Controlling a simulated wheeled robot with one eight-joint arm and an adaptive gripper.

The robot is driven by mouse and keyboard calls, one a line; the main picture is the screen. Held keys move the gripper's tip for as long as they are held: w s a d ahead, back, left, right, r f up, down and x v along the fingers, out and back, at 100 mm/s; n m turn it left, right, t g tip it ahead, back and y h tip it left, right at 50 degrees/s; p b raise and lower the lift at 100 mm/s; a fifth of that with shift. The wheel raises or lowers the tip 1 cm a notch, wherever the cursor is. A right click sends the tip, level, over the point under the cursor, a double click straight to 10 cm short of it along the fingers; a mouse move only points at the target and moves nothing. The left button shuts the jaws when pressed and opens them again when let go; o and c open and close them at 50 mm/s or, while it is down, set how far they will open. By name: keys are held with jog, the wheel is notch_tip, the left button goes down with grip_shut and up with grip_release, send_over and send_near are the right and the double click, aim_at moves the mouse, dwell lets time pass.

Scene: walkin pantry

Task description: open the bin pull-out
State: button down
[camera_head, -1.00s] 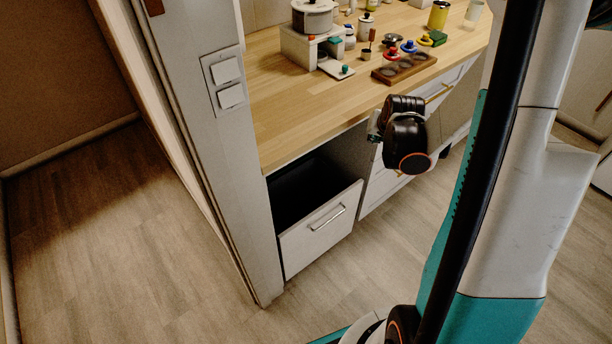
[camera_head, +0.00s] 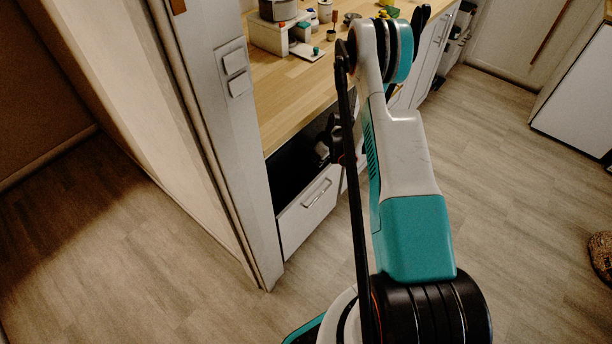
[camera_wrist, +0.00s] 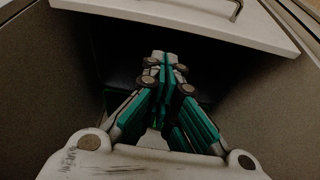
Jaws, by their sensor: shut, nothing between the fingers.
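The bin pull-out (camera_head: 309,213) is a white front with a metal bar handle, low under the counter beside the door post. It stands partly out, with a dark opening behind its front. In the wrist view, its white front panel (camera_wrist: 190,22) crosses the top, with part of the handle at the upper edge. My gripper (camera_wrist: 165,66) is shut and empty, its fingertips together over the dark opening on the inner side of the front. Whether it touches the panel I cannot tell. In the head view, my gripper (camera_head: 328,140) is small, dark and partly hidden by my arm.
The wooden counter (camera_head: 285,100) lies above the pull-out, with a pot (camera_head: 279,9) and small items on it. A door post with two light switches (camera_head: 235,72) stands close on the left. Open floor (camera_head: 510,220) lies to the right.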

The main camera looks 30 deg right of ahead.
jog(key=b+x, duration=0.4)
jog(key=x, duration=0.7)
jog(key=shift+s+a+f+n, duration=0.2)
jog(key=shift+s+a+n, duration=0.1)
jog(key=shift+a, duration=0.05)
jog(key=shift+s+d, duration=0.1)
